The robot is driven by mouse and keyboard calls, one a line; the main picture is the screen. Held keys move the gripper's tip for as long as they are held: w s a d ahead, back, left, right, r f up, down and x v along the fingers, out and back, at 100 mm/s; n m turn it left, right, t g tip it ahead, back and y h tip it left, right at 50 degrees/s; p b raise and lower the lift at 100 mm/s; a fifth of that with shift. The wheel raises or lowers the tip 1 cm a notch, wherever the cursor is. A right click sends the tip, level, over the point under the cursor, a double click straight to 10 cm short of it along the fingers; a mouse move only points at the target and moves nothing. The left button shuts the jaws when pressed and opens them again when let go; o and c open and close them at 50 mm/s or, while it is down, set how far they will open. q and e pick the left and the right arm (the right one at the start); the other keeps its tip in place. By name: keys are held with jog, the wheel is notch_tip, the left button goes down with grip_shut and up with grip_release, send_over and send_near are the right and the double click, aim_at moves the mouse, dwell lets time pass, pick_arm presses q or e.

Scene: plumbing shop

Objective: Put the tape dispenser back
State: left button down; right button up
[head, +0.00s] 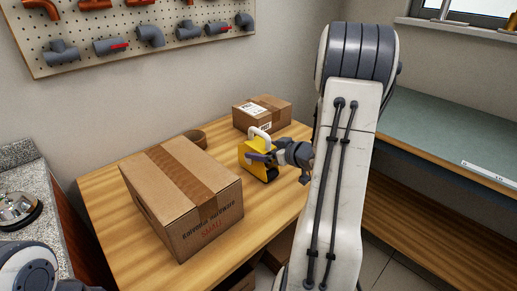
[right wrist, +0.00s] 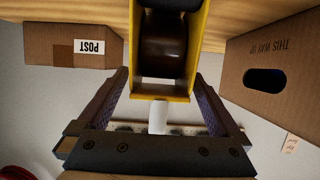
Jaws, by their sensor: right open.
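The tape dispenser (head: 258,158) is yellow with a white handle and stands on the wooden table, right of the large cardboard box. My right gripper (head: 277,157) is at the dispenser, partly hidden by my right arm. In the right wrist view the yellow dispenser (right wrist: 187,90) with its brown tape roll lies between the two spread fingers of my open right gripper (right wrist: 163,82). The white handle (right wrist: 158,117) points toward the palm. I cannot tell whether a finger touches it. At bottom left of the head view only a part of my left arm shows; its gripper is out of sight.
The large cardboard box (head: 180,190) fills the table's left part. A small labelled box (head: 262,114) stands at the back right, and a brown ring, perhaps a tape roll (head: 196,138), lies behind the large box. A green-topped bench (head: 440,115) is at right. A pegboard (head: 130,45) hangs behind.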

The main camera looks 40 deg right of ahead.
jog(key=p+v, duration=0.1)
jog(key=v, duration=0.8)
jog(key=shift+s+r, duration=0.15)
